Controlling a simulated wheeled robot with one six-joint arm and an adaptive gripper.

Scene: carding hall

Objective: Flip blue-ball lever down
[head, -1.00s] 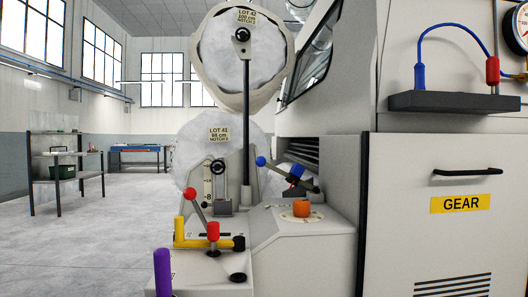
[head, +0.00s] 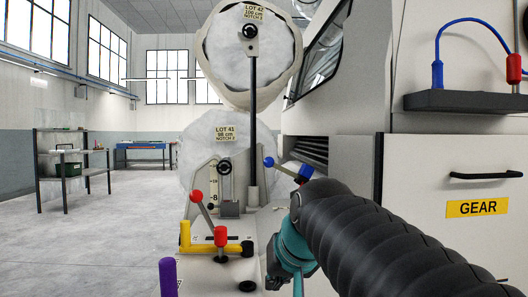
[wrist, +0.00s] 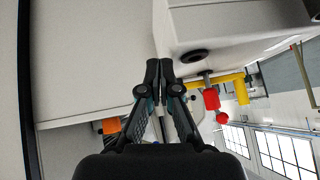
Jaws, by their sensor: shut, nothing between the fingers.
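The blue-ball lever (head: 284,168) is on the machine front in the head view. Its blue ball (head: 268,162) is up at the left end of a tilted arm, which runs down right to a blue block (head: 305,173). My gripper (wrist: 160,70) shows in the wrist view with its fingertips together and nothing between them. In the head view my arm comes in from the lower right, and its teal wrist part is below the lever, apart from it. The fingertips are not clear there. I cannot make out the blue ball in the wrist view.
A red-ball lever (head: 202,209), a yellow handle (head: 186,240) and a purple post (head: 168,277) stand left of my arm. An orange knob (wrist: 108,126) shows in the wrist view. The GEAR cabinet (head: 455,235) bounds the right. Open floor lies left.

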